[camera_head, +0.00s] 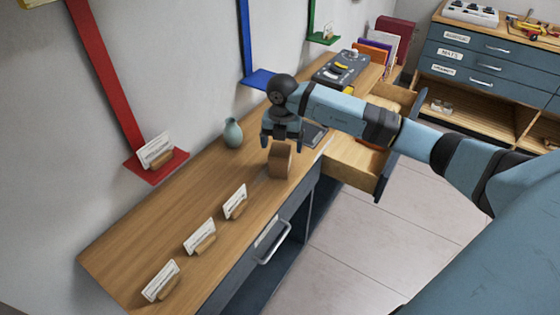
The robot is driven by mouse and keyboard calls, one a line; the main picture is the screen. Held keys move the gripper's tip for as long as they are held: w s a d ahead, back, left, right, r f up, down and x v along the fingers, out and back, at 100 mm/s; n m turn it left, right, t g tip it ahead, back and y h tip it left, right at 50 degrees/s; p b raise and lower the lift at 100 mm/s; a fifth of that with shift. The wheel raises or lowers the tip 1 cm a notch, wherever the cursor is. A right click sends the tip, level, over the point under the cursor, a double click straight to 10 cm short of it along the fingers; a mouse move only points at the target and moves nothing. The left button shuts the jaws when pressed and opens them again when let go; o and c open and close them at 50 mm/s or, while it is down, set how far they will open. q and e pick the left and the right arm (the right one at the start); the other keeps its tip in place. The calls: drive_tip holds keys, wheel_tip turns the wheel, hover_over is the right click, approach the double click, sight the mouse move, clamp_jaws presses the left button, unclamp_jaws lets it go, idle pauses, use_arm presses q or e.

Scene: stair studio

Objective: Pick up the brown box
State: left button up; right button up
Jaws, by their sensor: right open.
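The brown box (280,160) stands upright on the wooden desk top (150,235), near its front edge. My right gripper (281,146) is open and points down just above the box, its fingers near the box's top. I cannot tell whether the fingers touch it. The gripper is empty. My left gripper is not in view.
A grey-green vase (232,133) stands left of the box. Several card holders, one of them here (235,203), line the near part of the desk. An open drawer (358,160) juts out under my right arm. A dark device (340,68) sits farther back.

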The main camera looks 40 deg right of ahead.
sight(280, 150)
drive_tip(key=f, duration=0.5)
drive_tip(key=shift+w+a+f, duration=0.1)
drive_tip(key=shift+w+a, duration=0.05)
drive_tip(key=shift+a, duration=0.1)
drive_tip(key=c, duration=1.1)
drive_tip(key=shift+c, duration=0.2)
